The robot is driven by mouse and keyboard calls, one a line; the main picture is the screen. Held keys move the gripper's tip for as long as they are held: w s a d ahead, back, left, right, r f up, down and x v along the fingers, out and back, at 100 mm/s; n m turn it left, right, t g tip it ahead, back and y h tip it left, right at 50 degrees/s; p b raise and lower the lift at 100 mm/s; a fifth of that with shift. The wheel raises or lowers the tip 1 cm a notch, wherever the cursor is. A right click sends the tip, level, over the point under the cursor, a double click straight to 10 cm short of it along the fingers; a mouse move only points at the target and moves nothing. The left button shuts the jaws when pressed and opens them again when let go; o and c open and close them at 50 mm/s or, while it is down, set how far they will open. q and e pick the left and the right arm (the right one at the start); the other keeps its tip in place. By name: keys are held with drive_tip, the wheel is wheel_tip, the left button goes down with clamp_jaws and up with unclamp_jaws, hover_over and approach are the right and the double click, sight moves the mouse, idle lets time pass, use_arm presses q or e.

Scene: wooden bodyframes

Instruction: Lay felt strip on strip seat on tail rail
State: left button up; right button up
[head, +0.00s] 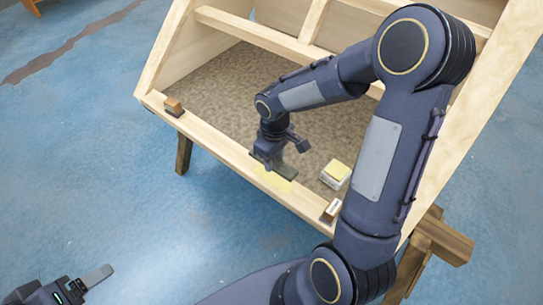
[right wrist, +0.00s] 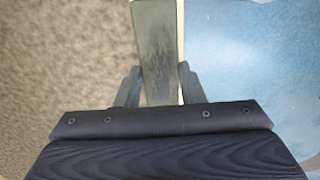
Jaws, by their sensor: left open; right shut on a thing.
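The felt strip (head: 288,173) is dark grey-green and lies lengthwise along the light wooden tail rail (head: 215,147). My right gripper (head: 270,160) is shut on the strip. In the right wrist view the strip (right wrist: 157,45) runs between both fingers (right wrist: 158,82), with a thin edge of the rail showing to its right. A pale yellow patch (head: 271,180) shows on the rail just in front of the strip; it may be the strip seat. I cannot tell whether the strip touches the rail. My left gripper (head: 92,283) is open and empty at the bottom left, far from the rail.
A small wooden block with a dark base (head: 174,106) stands at the rail's left end. A yellow-topped block (head: 335,173) sits on the brown mottled panel (head: 225,85), and another small block (head: 331,210) sits on the rail's right part. The blue floor in front is clear.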

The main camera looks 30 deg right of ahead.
sight(274, 180)
drive_tip(key=shift+f+b, duration=2.6)
drive_tip(key=shift+f, duration=0.85)
drive_tip(key=shift+f, duration=0.3)
drive_tip(key=o, duration=1)
drive_tip(key=shift+o, duration=0.2)
drive_tip(key=shift+r+p, duration=0.45)
drive_tip(key=shift+r, duration=3.5)
